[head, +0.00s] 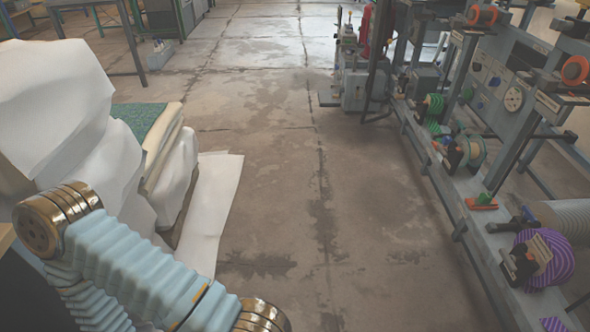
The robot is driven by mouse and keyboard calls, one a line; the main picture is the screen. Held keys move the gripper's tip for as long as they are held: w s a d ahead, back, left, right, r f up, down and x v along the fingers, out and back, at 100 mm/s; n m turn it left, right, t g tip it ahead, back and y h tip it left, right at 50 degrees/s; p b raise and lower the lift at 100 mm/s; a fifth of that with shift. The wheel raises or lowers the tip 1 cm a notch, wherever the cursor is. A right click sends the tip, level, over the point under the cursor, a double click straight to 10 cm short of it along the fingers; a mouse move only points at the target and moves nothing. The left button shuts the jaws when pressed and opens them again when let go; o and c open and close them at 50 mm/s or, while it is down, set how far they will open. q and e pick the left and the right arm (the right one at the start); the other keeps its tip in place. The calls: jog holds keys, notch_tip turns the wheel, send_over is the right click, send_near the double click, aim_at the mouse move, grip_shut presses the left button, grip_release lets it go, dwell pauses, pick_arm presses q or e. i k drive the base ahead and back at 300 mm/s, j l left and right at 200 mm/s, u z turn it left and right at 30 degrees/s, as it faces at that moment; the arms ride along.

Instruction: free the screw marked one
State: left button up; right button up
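No screw with a mark of one can be made out in the head view. A grey machine frame (455,185) runs along the right side, with reels, dials and fittings too small to read. One of my arms, in ribbed light blue sleeving, crosses the lower left. Its gripper is outside the picture. My other gripper is not in view either.
White draped sheets (60,110) are heaped at the left, with a loose sheet (213,210) on the floor. A purple striped reel (548,258) sits at the lower right. The concrete floor (300,130) between is clear. A table (100,5) stands at the far left.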

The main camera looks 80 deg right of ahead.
aim_at(413, 104)
jog(key=k+z, duration=0.1)
jog(key=z, duration=2.95)
jog(key=j+z, duration=0.1)
jog(key=z, duration=0.75)
jog(key=j+z, duration=0.1)
jog(key=z, duration=0.75)
